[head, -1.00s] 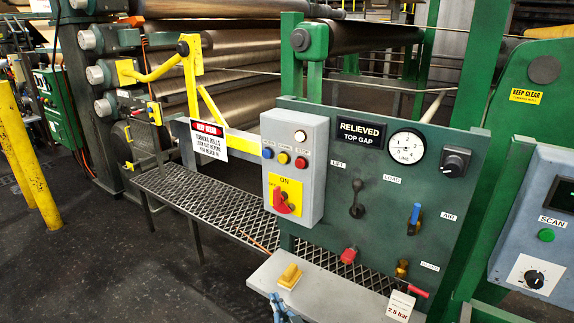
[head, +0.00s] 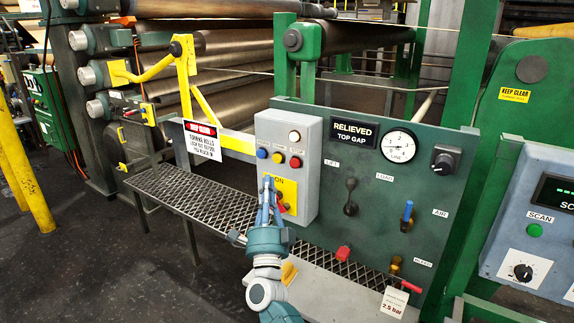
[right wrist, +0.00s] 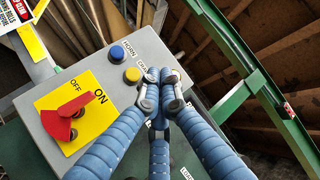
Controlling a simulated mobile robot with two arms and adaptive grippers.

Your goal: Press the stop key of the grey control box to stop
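The grey control box (head: 306,205) stands on the green panel's left side. Its top row has a blue key (head: 262,154), a yellow key (head: 278,158) and a red key (head: 296,162), with small labels too small to read surely. My right gripper (head: 267,181) is in front of the box's yellow plate, below the keys, fingertips pointing up. In the right wrist view its fingers (right wrist: 165,88) are drawn together, empty, beside the yellow key (right wrist: 133,75). They hide the red key there; contact cannot be told. My left gripper is not in view.
A red rotary switch (right wrist: 75,118) sits on the yellow ON/OFF plate near my right gripper. A lamp (head: 295,136) is above the keys. Levers, a gauge (head: 399,146) and a knob (head: 445,160) are on the panel (head: 375,235). A grey ledge (head: 330,290) lies below.

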